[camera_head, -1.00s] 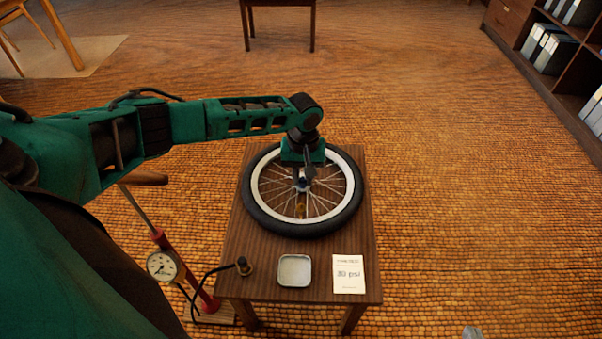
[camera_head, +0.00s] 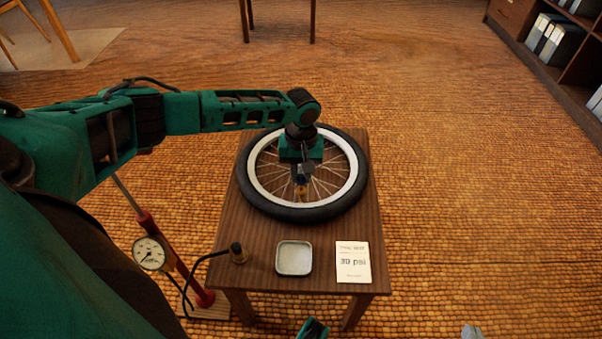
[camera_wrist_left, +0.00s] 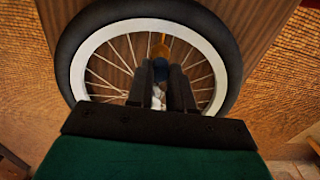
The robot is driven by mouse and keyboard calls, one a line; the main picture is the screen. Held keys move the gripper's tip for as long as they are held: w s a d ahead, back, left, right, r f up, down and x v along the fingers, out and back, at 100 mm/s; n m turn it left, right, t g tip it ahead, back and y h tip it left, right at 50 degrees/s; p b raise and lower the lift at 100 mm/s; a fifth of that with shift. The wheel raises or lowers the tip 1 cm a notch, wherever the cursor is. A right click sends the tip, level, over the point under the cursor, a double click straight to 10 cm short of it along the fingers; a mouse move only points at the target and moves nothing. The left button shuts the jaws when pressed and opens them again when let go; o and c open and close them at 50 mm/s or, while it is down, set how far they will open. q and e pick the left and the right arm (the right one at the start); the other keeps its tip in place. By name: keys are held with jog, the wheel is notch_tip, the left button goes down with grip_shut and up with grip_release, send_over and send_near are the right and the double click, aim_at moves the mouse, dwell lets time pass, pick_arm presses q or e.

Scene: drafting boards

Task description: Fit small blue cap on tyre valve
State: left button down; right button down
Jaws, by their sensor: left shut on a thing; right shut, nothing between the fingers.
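The wheel with its black tyre (camera_head: 262,203) and white rim lies flat on the small wooden table. My left gripper (camera_head: 303,178) points down over the wheel's near inner part, below the hub. In the left wrist view my left gripper (camera_wrist_left: 163,75) is shut on the small blue cap (camera_wrist_left: 161,72), which shows between its dark fingers. A brass-coloured part (camera_wrist_left: 160,46), perhaps the valve, shows just beyond the cap; whether they touch is unclear. A green and black part of my right gripper (camera_head: 313,328) shows at the bottom edge, its fingers mostly cut off.
A shallow pale tin (camera_head: 294,258) looks empty on the table's near part. A card reading about 30 psi (camera_head: 353,262) lies to its right. The hose end (camera_head: 237,253) stands at its left. A red pump with a gauge (camera_head: 149,253) stands on the floor beside the table.

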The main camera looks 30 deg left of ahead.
jog(key=shift+w+a+r, duration=0.15)
jog(key=shift+w+r, duration=0.1)
jog(key=shift+r, duration=0.15)
pick_arm(q)
jog(key=shift+f, duration=0.3)
pick_arm(e)
jog(key=shift+f, duration=0.15)
pick_arm(q)
jog(key=shift+f, duration=1.1)
pick_arm(e)
jog(key=shift+s+f, duration=0.1)
jog(key=shift+f, duration=0.15)
pick_arm(q)
jog(key=c, duration=0.9)
grip_release()
